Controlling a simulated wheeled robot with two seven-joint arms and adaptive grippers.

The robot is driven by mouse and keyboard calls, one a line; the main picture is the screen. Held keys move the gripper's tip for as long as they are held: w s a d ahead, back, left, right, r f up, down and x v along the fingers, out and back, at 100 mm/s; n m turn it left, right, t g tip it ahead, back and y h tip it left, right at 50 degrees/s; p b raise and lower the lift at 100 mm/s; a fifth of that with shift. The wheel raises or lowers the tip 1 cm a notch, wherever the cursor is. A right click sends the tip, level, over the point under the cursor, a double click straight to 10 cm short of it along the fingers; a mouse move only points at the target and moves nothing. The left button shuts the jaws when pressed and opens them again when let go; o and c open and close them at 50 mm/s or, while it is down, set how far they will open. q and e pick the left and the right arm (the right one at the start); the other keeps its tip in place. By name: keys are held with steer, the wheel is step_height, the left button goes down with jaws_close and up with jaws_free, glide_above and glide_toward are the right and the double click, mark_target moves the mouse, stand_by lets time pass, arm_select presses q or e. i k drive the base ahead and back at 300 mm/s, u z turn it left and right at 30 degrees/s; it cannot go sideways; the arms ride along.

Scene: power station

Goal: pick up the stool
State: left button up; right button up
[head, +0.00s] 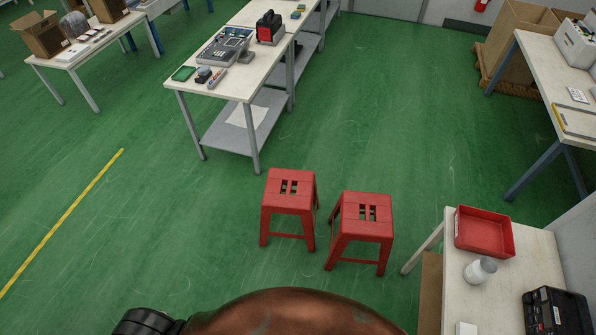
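Two red plastic stools stand upright side by side on the green floor in the head view. The left stool (289,204) has a square seat with slots in its middle. The right stool (363,219) looks the same and stands slightly nearer to me, turned a little. The two are close together with a narrow gap between their seats. Neither of my grippers shows in the head view. Only dark and copper-coloured parts at the bottom edge are seen, and I leave them unnamed.
A white workbench (240,84) with devices and a lower shelf stands behind the stools. A white table (456,292) with a red tray (484,234) and a white bottle (480,270) is close on the right. The green floor (170,210) to the left is clear.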

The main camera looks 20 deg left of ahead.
mark_target(300, 204)
steer(key=i, duration=1.35)
steer(key=u, duration=0.75)
